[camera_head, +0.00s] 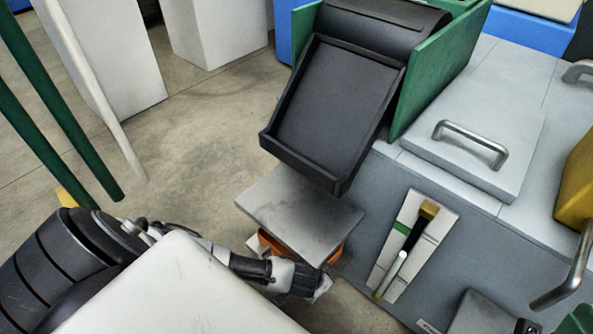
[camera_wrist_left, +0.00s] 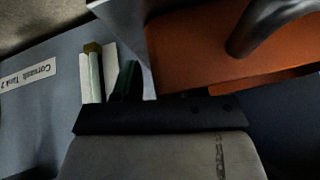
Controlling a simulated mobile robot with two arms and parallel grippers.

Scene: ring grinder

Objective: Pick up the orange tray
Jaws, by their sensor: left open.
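The orange tray (camera_head: 337,256) is mostly hidden in the head view. Only bits of its orange edge show under a flat grey metal plate (camera_head: 300,210). My left gripper (camera_head: 303,279) is at the front of the tray, low beside it. In the left wrist view the orange surface of the tray (camera_wrist_left: 200,65) fills the upper right, close to the dark finger (camera_wrist_left: 160,115). A dark curved bar (camera_wrist_left: 265,28) stands in front of it. The left gripper is open. I cannot tell whether a finger touches the tray. My right gripper is not in view.
A black sloped chute (camera_head: 335,105) between green side panels (camera_head: 440,70) hangs just above the plate. Open concrete floor lies to the left.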

